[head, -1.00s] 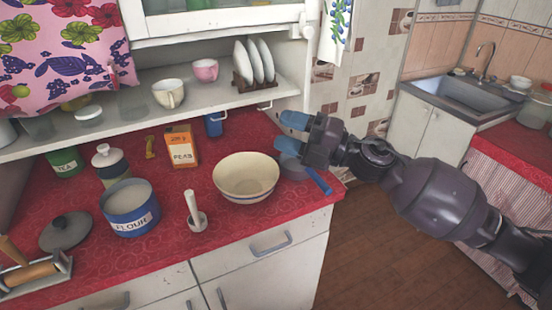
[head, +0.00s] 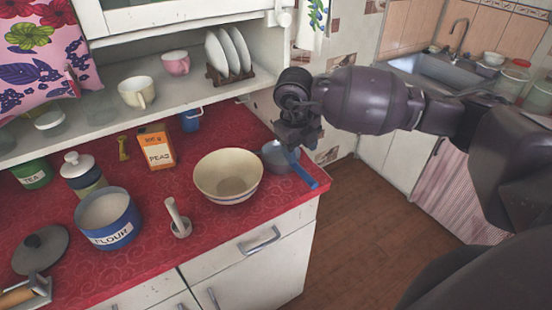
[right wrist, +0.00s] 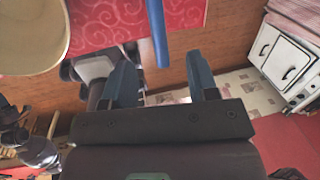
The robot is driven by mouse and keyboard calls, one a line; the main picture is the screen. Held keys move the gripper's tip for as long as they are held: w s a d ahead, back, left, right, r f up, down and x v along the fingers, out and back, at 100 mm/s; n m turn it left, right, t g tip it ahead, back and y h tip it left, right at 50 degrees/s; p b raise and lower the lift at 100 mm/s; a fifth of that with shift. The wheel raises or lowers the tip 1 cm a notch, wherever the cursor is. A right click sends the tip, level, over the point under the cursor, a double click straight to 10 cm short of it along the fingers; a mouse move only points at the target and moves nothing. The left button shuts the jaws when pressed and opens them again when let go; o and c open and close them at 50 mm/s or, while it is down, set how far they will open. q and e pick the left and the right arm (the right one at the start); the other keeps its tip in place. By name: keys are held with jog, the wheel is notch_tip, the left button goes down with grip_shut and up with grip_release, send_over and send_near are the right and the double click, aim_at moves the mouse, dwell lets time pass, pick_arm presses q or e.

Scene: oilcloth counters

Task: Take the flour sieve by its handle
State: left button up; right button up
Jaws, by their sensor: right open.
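The flour sieve (head: 277,157) sits at the right end of the red counter. Its grey round body is partly hidden behind my right gripper, and its blue handle (head: 306,176) points toward the front right corner. In the right wrist view the handle (right wrist: 157,32) comes down from the top, its end in line with the gap between the fingers. My right gripper (head: 297,138) is above the sieve in the head view, pointing down. In the right wrist view the right gripper (right wrist: 161,72) is open and empty. I cannot tell its height above the handle. My left gripper is not in view.
A cream bowl (head: 228,176) stands just left of the sieve. A pestle (head: 178,216), flour tin (head: 108,217), peas box (head: 157,148) and blue mug (head: 191,118) stand further left. A shelf (head: 205,95) overhangs the back. The floor (head: 360,225) is free to the right.

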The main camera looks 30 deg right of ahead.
aim_at(303, 172)
jog(key=shift+s+d, duration=0.25)
jog(key=shift+s, duration=0.05)
jog(key=shift+f+m, duration=0.1)
jog(key=shift+m, duration=0.2)
jog(key=f, duration=0.2)
jog(key=d+f, duration=0.1)
jog(key=f, duration=0.2)
jog(key=shift+f, duration=0.15)
jog(key=shift+a+f+p, duration=0.1)
jog(key=shift+f+p, duration=0.35)
jog(key=shift+f, duration=0.15)
jog(key=f, duration=0.4)
jog(key=shift+d+p, duration=0.2)
jog(key=shift+p, duration=0.15)
jog(key=shift+c, duration=0.5)
grip_shut()
